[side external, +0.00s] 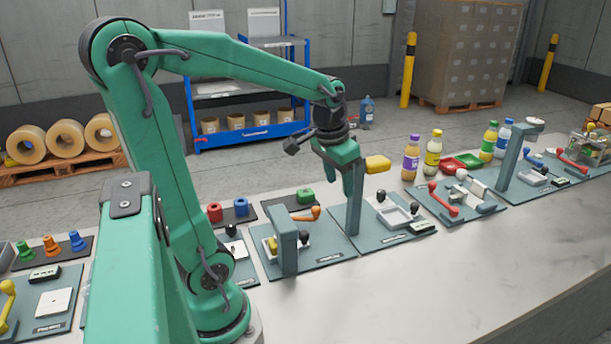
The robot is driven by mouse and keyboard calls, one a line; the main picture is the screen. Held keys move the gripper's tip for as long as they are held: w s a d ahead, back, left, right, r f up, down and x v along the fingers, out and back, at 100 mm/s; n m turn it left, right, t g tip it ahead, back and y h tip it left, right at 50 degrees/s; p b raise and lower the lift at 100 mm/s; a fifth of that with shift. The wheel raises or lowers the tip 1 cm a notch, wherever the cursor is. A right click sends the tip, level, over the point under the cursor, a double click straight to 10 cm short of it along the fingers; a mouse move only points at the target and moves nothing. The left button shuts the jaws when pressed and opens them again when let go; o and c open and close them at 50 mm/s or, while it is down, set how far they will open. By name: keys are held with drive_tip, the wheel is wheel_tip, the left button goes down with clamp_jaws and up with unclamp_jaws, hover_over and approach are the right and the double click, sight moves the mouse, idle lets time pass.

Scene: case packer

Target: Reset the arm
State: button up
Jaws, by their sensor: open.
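My green arm reaches from the left over the bench. My gripper (347,184) points down, open, with its green fingers by the upright grey-blue post (354,208) of a bench station. I cannot tell whether the fingers touch the post. A yellow block (378,163) shows just right of the gripper, near the post's top; it is unclear what it is fixed to. The fingers are partly lost against the post, and no held object can be made out.
Stations with levers and trays line the pale bench (420,290). An orange-handled station (305,214) sits left of the post, a red-handled one (443,198) to the right. The bench's front is clear.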

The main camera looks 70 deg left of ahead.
drive_tip(key=s+d+r+m+t+h, duration=0.1)
drive_tip(key=s+d+r+m+t, duration=0.1)
drive_tip(key=s+d, duration=0.5)
drive_tip(key=shift+s+d+r+t, duration=0.3)
drive_tip(key=shift+s+d+t, duration=0.15)
drive_tip(key=shift+d, duration=1.65)
